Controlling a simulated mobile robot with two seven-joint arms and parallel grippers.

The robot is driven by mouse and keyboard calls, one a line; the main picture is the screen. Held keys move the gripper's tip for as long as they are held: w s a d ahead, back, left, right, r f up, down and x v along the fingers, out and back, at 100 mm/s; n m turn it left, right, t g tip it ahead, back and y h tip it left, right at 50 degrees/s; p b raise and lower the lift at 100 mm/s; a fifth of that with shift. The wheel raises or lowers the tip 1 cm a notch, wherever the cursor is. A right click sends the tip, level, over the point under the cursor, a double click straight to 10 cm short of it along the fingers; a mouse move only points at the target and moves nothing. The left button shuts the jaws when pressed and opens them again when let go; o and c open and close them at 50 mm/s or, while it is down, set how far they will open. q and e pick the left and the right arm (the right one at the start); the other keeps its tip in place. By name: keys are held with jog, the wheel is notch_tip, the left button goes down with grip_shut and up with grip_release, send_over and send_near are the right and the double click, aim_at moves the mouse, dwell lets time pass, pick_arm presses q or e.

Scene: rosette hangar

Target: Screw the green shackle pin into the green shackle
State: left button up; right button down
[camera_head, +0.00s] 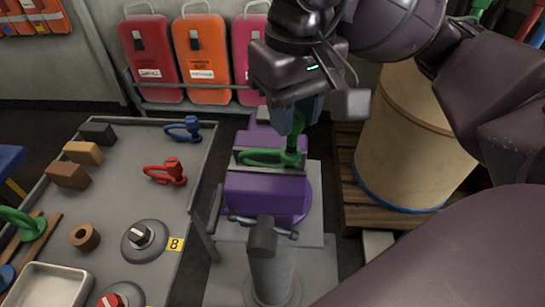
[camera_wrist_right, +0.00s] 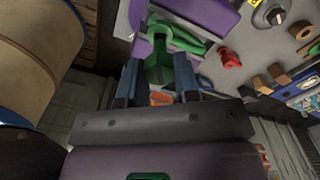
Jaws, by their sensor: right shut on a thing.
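The green shackle (camera_head: 262,157) is clamped in the jaws of a purple vise (camera_head: 265,192), its bow pointing left. My right gripper (camera_head: 296,122) points down over the shackle's right end. It is shut on the green shackle pin (camera_head: 293,142), which stands roughly upright at the shackle's eyes. In the right wrist view, the pin (camera_wrist_right: 158,68) sits between the fingers (camera_wrist_right: 158,84), with the shackle's bow (camera_wrist_right: 182,38) beyond it. How deep the pin sits in the shackle is hidden. My left gripper is not in view.
A grey table (camera_head: 205,185) at left holds a red shackle (camera_head: 167,172), a blue shackle (camera_head: 184,129), blocks and a tray (camera_head: 50,285). Another green piece (camera_head: 20,222) lies at its left edge.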

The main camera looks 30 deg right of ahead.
aim_at(291, 150)
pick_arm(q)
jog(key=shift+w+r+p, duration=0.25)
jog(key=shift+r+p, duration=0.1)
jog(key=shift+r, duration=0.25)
pick_arm(e)
jog(key=shift+f, duration=1.45)
dwell(1.5)
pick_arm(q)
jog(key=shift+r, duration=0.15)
pick_arm(e)
jog(key=shift+f, duration=0.65)
dwell(1.4)
jog(key=m, duration=0.4)
jog(key=shift+m+p, duration=0.3)
jog(key=shift+p, duration=0.05)
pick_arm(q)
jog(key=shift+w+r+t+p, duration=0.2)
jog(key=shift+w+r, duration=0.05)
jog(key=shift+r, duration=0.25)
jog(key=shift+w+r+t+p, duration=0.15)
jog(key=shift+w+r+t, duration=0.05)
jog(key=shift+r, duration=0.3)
pick_arm(e)
jog(key=m, duration=0.5)
